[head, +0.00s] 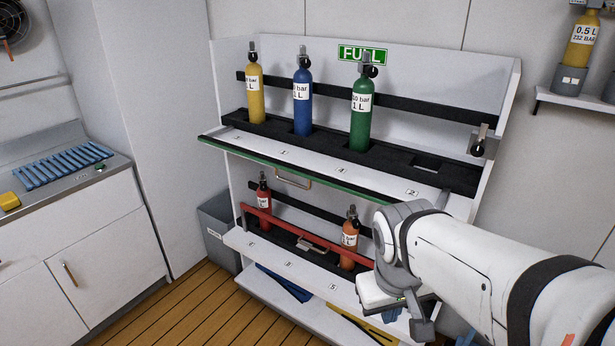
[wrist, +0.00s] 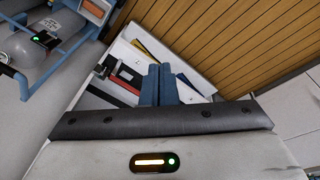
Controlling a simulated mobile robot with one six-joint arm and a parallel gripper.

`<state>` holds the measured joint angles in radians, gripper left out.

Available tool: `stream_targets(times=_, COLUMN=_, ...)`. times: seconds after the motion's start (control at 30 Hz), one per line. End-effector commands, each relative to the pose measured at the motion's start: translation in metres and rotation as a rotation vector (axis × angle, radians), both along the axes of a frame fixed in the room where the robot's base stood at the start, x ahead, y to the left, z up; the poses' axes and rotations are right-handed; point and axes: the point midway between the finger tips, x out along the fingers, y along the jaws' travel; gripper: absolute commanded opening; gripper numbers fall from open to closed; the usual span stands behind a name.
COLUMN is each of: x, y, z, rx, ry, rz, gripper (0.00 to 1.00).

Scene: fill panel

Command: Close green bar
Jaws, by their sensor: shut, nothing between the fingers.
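The green bar (head: 292,172) runs along the front edge of the upper shelf in the head view. It lies low, level with the shelf front, with a handle (head: 293,181) hanging below it. Its right end is hidden behind my arm. My gripper shows in the wrist view with its two blue fingers (wrist: 158,86) together and nothing between them. In the head view my wrist is at the lower right, in front of the lower shelves. The fingers point down toward the lower part of the rack. I cannot make out the green bar in the wrist view.
Yellow (head: 256,92), blue (head: 302,100) and green (head: 361,113) cylinders stand on the upper shelf, with an empty slot (head: 428,163) at the right. The red bar (head: 300,235) stands raised before two cylinders below. Blue (head: 284,284) and yellow bars lie lowest. Floor (head: 190,312) is clear at left.

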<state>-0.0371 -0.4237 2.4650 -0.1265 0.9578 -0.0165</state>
Motion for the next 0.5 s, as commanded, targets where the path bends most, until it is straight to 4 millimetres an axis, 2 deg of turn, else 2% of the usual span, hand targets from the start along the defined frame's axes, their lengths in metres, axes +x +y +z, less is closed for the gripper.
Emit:
stream_targets(times=0.03, x=0.006, y=-0.008, z=-0.017, rx=-0.067, ry=0.057, rz=0.056, gripper=0.00)
stream_targets(times=0.1, x=0.015, y=-0.026, z=-0.031, rx=-0.196, ry=0.153, rz=0.152, gripper=0.00)
stream_targets(times=0.17, x=0.028, y=-0.044, z=-0.041, rx=-0.324, ry=0.247, rz=0.245, gripper=0.00)
stream_targets(times=0.27, x=0.057, y=-0.071, z=-0.051, rx=-0.554, ry=0.400, rz=0.395, gripper=0.00)
stream_targets(times=0.4, x=0.113, y=-0.094, z=-0.058, rx=-0.890, ry=0.591, rz=0.582, gripper=0.00)
stream_targets(times=0.5, x=0.163, y=-0.094, z=-0.061, rx=-1.141, ry=0.708, rz=0.691, gripper=0.00)
